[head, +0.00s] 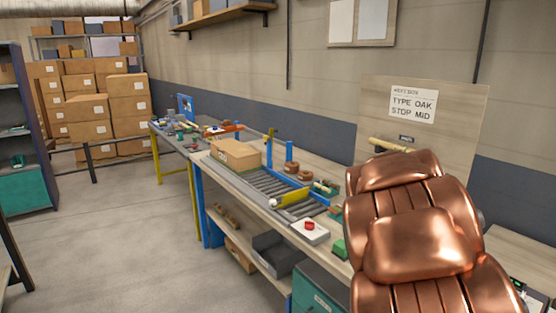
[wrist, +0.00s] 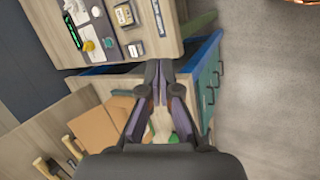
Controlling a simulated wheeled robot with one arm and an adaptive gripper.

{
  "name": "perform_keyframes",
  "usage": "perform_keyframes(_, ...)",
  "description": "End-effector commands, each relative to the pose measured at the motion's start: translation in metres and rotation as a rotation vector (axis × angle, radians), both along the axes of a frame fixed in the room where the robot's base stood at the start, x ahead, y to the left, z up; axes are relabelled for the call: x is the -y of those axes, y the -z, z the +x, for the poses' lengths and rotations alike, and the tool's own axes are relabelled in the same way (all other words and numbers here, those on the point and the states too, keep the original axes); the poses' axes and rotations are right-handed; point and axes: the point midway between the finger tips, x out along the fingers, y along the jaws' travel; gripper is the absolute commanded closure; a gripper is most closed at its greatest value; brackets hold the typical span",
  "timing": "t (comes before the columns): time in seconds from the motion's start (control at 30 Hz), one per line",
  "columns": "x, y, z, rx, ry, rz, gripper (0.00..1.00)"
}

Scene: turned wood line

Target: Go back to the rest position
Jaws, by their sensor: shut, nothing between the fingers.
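My gripper (wrist: 161,68) shows in the wrist view with its two dark fingers close together and nothing between them. It hangs over a gap between bench parts, above a blue-edged drawer unit (wrist: 203,80). In the head view my copper-coloured arm covers the right side, and the gripper itself is not seen there. The arm hides part of the bench and of the board behind it.
A bench with a roller conveyor (head: 265,184) runs along the wall. A cardboard box (head: 236,154), a red button box (head: 310,231) and a green block (head: 340,249) stand on it. A sign (head: 412,104) reads "TYPE OAK STOP MID". The floor (head: 120,240) at left is clear.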

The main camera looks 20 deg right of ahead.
Motion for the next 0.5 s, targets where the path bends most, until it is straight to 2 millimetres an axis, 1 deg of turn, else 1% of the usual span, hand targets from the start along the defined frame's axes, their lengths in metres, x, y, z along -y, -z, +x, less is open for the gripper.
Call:
perform_keyframes(0.03, -0.022, -0.001, -0.007, 0.017, 0.013, 0.03, 1.0)
perform_keyframes(0.1, -0.05, -0.001, -0.017, 0.038, 0.038, 0.072, 1.0)
perform_keyframes(0.17, -0.074, 0.0, -0.027, 0.052, 0.056, 0.109, 1.0)
perform_keyframes(0.2, -0.09, 0.001, -0.035, 0.057, 0.07, 0.138, 1.0)
perform_keyframes(0.37, -0.154, 0.007, -0.066, 0.066, 0.103, 0.245, 1.0)
perform_keyframes(0.4, -0.169, 0.008, -0.076, 0.063, 0.111, 0.272, 1.0)
perform_keyframes(0.47, -0.192, 0.01, -0.091, 0.056, 0.118, 0.312, 1.0)
perform_keyframes(0.5, -0.206, 0.012, -0.101, 0.049, 0.121, 0.337, 1.0)
